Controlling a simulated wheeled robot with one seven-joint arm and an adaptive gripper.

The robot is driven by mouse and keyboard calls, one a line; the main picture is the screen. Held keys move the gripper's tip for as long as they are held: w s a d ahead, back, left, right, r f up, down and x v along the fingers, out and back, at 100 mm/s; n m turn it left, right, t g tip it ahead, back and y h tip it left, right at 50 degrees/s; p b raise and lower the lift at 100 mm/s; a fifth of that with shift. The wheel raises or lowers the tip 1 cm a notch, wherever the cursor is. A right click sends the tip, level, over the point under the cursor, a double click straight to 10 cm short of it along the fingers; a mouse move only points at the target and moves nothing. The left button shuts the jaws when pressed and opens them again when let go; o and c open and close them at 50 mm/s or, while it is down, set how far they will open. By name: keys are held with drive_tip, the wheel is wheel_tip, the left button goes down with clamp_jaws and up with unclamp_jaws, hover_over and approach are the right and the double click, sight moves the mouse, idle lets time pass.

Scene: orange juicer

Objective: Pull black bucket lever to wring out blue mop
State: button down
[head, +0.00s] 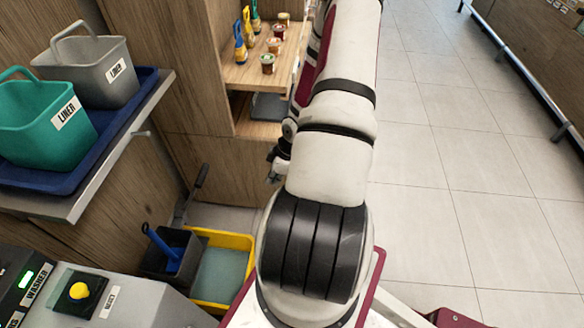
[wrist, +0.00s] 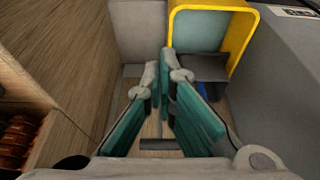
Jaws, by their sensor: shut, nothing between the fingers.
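The yellow bucket (head: 236,240) stands on the floor beside the grey machine in the head view. Its black wringer (head: 158,262) is at the left end, and the dark lever (head: 190,194) rises from there, leaning up to the right. The blue mop (head: 160,245) stands in the wringer. In the wrist view the bucket rim (wrist: 241,45) is at upper right, with a bit of blue mop (wrist: 208,90) partly behind my fingers. My gripper (wrist: 158,70) is shut and empty, its tips left of the bucket. In the head view my arm hides most of it.
A counter with a teal bin (head: 40,125) and a grey bin (head: 90,72) on a blue tray is at left. A wooden shelf (head: 255,75) holds bottles and jars. The washer control box (head: 110,300) is near. Open tiled floor (head: 460,150) lies right.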

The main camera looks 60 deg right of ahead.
drive_tip(key=s+d+r+p, duration=0.1)
drive_tip(key=s+r, duration=0.4)
drive_tip(key=shift+d+p, duration=0.4)
drive_tip(key=shift+w+r, duration=0.1)
idle(0.5)
